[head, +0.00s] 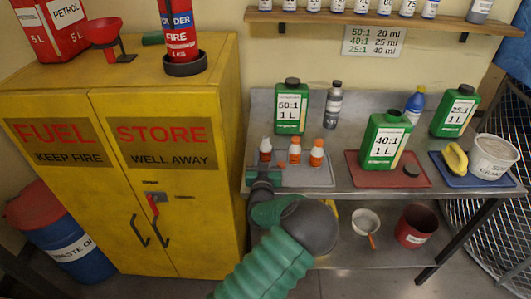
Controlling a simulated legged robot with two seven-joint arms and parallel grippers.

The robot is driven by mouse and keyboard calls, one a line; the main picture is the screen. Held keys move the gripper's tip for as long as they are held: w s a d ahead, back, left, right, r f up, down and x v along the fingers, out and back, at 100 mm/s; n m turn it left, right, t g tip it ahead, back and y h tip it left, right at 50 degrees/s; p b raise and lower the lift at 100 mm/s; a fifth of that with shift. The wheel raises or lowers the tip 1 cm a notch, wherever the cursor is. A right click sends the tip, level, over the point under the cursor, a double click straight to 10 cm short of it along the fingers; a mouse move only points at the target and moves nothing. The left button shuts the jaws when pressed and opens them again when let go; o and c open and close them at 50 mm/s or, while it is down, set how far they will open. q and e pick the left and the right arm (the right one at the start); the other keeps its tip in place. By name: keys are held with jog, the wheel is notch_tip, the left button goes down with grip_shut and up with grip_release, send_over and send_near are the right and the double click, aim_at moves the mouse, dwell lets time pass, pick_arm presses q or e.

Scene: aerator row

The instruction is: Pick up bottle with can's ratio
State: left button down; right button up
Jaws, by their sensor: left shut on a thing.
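Three small orange-and-white bottles are at a grey tray (312,180) on the left of the metal bench: the left bottle (265,150), the middle bottle (295,150) and the right bottle (316,152). Their labels are too small to read. My left gripper (266,174) is at the tray's left edge, shut on the left bottle, with its fingers low at the bottle; the exact contact is hard to see. Green cans marked 50:1 (291,107), 40:1 (386,140) and 25:1 (455,112) stand on the bench. My right gripper is not in view.
A red mat (415,178) lies under the 40:1 can. A blue mat (485,180) holds a white tub (494,157) and yellow sponge (456,159). A grey bottle (333,105) and blue bottle (414,105) stand behind. A ratio sign (373,41) hangs under the wall shelf (350,17).

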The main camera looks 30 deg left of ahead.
aim_at(266, 146)
pick_arm(q)
jog(key=shift+d, duration=0.1)
jog(key=shift+s+r, duration=0.1)
jog(key=shift+r, duration=1.6)
jog(key=s, duration=0.4)
jog(key=s+d, duration=0.1)
jog(key=s, duration=0.3)
jog(key=s+r, duration=0.1)
jog(key=s, duration=0.4)
jog(key=shift+d, duration=0.15)
jog(key=s+p, duration=0.1)
jog(key=p, duration=0.1)
jog(key=s+p, duration=0.1)
jog(key=shift+s+d+r, duration=0.15)
jog(key=shift+s+r, duration=0.1)
jog(key=shift+s, duration=0.05)
